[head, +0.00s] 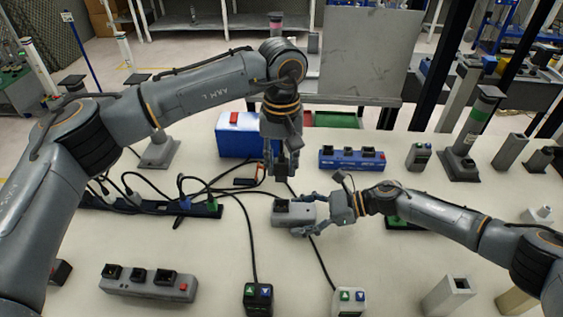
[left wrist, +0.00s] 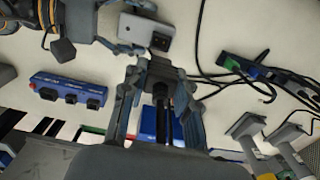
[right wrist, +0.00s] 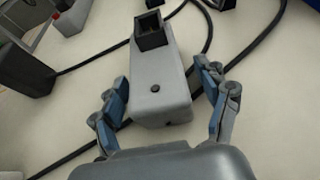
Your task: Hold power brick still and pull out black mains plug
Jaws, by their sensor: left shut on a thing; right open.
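The grey power brick (head: 302,212) lies on the pale table, with a square black socket at one end that looks empty in the right wrist view (right wrist: 165,85). My right gripper (head: 308,213) is open, with one finger on each side of the brick. My left gripper (head: 281,176) points down, above and behind the brick in the head view. It is shut on the black mains plug (left wrist: 160,74), whose dark cord runs back between the fingers. The plug is apart from the brick. The brick also shows beyond it in the left wrist view (left wrist: 143,32).
A blue multi-socket block (head: 352,160) and a blue box (head: 237,136) stand behind. A black power strip (head: 150,205) with several cables is at left. A grey socket block (head: 148,284) and switch boxes (head: 257,298) sit in front. Black cables cross the table beside the brick.

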